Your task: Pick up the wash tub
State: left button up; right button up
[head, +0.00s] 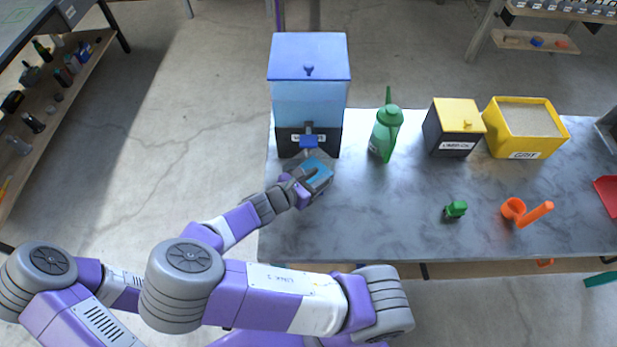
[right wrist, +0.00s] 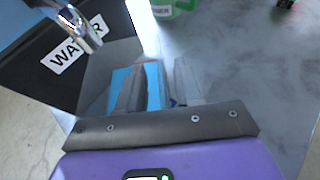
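The wash tub appears to be the small light-blue open box (head: 318,163) on the grey table, just in front of the water dispenser; the gripper partly hides it. My right gripper (head: 312,176) is down at the tub. In the right wrist view the tub (right wrist: 154,82) shows between and behind the fingers (right wrist: 160,88). The left finger overlaps the blue, the right finger is beyond its right side, and they stand apart with a gap visible. Whether either finger touches the tub I cannot tell. My left gripper is not in view.
The blue water dispenser (head: 310,100) with its blue-handled tap stands right behind the tub. To its right are a green bottle (head: 385,135), a dark yellow-lidded box (head: 453,130) and a yellow grit bin (head: 522,130). A small green item (head: 455,209) and orange holder (head: 513,210) stand nearer the front.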

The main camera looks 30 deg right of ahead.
jog(key=shift+d, duration=0.35)
jog(key=shift+c, duration=0.4)
grip_shut()
dwell(0.8)
